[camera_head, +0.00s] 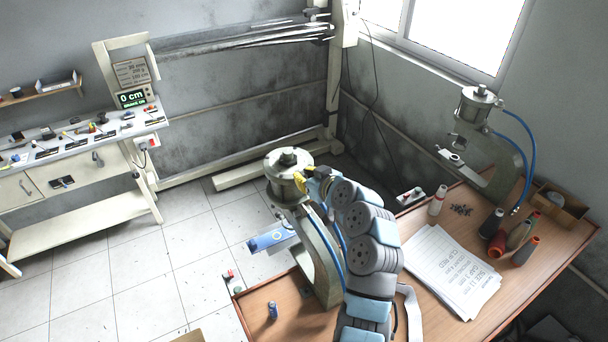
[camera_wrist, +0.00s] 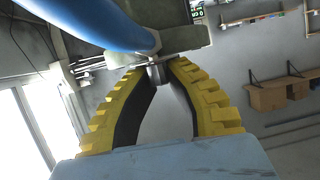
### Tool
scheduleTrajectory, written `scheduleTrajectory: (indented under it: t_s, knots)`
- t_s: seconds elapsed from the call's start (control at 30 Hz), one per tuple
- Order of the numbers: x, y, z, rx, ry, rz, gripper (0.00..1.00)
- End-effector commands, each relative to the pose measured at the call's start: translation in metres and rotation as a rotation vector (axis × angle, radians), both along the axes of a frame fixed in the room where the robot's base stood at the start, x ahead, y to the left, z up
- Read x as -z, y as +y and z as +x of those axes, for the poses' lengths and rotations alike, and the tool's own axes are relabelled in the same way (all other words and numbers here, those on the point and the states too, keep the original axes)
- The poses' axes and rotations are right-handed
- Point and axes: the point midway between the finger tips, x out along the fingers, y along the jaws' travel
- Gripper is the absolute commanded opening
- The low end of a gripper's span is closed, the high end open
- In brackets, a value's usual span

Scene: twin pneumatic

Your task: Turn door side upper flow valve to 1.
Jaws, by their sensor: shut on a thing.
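Two pneumatic presses stand on the wooden table. The nearer press (camera_head: 287,180), at the table's left end, has a round metal cylinder on top and a blue hose (camera_head: 325,245). My gripper (camera_head: 301,182) is at the side of that cylinder, near its upper part. In the wrist view my gripper's yellow fingers (camera_wrist: 157,72) close at their tips on a small grey metal valve knob (camera_wrist: 158,76), under the press body (camera_wrist: 180,30). The blue hose also crosses the wrist view (camera_wrist: 105,22). The knob's setting cannot be read. The other press (camera_head: 482,105) stands at the table's far end, apart from my gripper.
The tiled floor between is mostly clear.

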Motion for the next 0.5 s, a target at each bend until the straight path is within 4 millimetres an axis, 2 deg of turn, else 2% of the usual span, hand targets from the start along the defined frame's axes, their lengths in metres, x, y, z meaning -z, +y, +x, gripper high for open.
scheduleTrajectory:
  t_s: [0.5]
  knots:
    - [0.0005, -0.0005, -0.001, 0.064, 0.001, 0.001, 0.0]
